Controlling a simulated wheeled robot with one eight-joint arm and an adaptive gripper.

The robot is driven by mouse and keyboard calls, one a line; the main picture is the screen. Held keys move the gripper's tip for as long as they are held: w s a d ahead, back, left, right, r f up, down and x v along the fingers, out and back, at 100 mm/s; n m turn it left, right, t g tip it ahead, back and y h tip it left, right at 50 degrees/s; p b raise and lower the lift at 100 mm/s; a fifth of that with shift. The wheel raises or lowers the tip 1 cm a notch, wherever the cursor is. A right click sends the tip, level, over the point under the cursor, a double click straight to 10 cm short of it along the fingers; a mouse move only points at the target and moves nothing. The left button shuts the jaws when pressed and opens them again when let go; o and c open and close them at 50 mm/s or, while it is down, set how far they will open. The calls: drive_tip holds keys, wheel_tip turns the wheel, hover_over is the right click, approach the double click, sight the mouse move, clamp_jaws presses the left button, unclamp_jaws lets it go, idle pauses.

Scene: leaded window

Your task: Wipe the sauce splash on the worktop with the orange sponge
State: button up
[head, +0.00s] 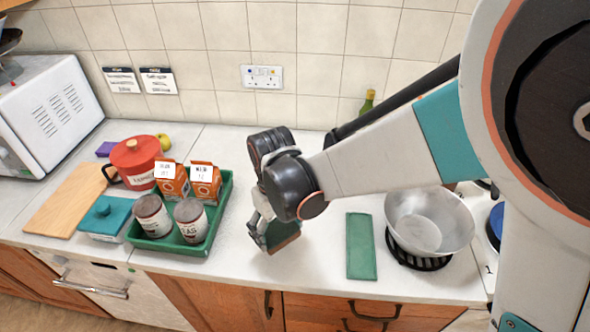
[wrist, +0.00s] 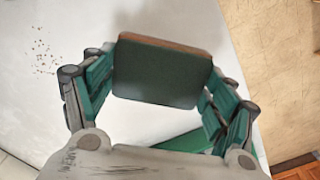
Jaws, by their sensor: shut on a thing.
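My gripper (head: 265,238) is low over the worktop (head: 318,262), between the green tray and the green cloth. It is shut on the sponge (head: 285,236), a block with a dark green face and an orange-brown edge. In the wrist view the sponge (wrist: 162,72) sits between the two fingers of my gripper (wrist: 163,82). I cannot tell whether the sponge touches the worktop. No sauce splash shows clearly. A patch of small dark specks (wrist: 43,58) lies on the white surface in the wrist view, apart from the sponge; I cannot tell what they are.
The green tray (head: 222,212) holds cans and cartons on the left. The green cloth (head: 361,246) and a metal bowl (head: 428,222) are on the right.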

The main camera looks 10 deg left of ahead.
drive_tip(key=shift+r+p, duration=0.9)
drive_tip(key=shift+r, duration=0.75)
